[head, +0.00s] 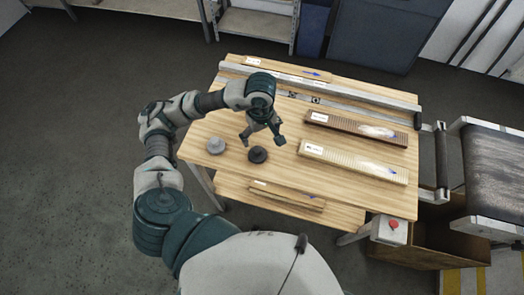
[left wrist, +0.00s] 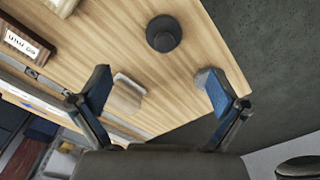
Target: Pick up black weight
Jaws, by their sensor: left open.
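The black weight (head: 258,154) is a small round disc with a knob, standing on the wooden table (head: 232,170) near its front left part. It also shows at the top of the left wrist view (left wrist: 163,35), beyond the fingertips. My left gripper (head: 263,138) is open and empty, pointing down above the table, just behind the black weight in the head view. Its two blue-padded fingers (left wrist: 159,92) are spread wide in the left wrist view, with nothing held between them. My right gripper is not in view.
A grey weight (head: 217,146) stands left of the black one. Long wooden boards with labels lie to the right (head: 353,164) (head: 356,128) and at the front (head: 287,194). A metal rail (head: 330,86) runs along the back. A conveyor (head: 497,165) stands at the right.

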